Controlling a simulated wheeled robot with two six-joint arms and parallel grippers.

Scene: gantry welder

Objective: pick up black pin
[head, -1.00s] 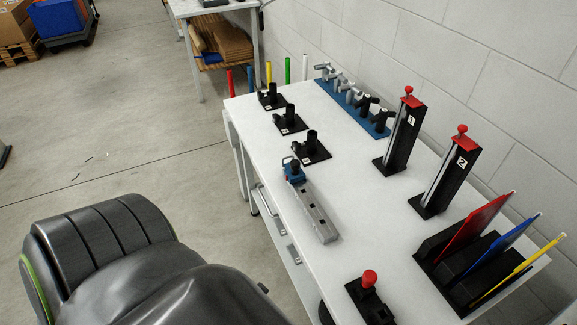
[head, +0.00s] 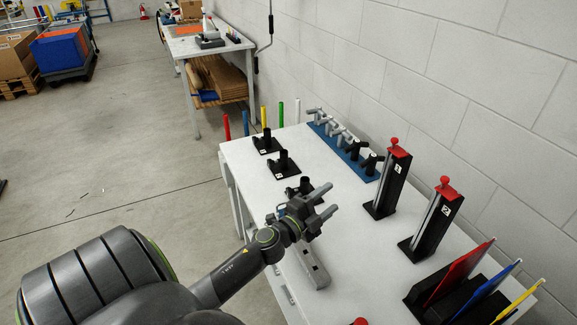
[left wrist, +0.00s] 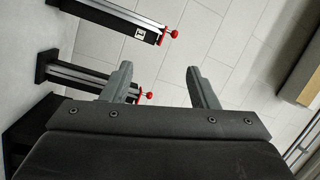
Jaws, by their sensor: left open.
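Black pins (head: 371,161) stand at the near end of a blue rack (head: 366,176) along the wall side of the white table, beside several grey ones. My left gripper (head: 330,201) is open and empty over the middle of the table, to the left of and nearer than the rack, apart from the pins. Its two spread fingers also show in the left wrist view (left wrist: 163,85), with nothing between them. The black pins do not show in that view. My right gripper is not in view.
Two upright black towers (head: 388,184) with red knobs stand right of the rack. Black stands (head: 284,164) line the table's left side; my gripper partly covers one. A grey bar fixture (head: 314,270) lies below my gripper. Coloured plates (head: 458,272) stand at the near right.

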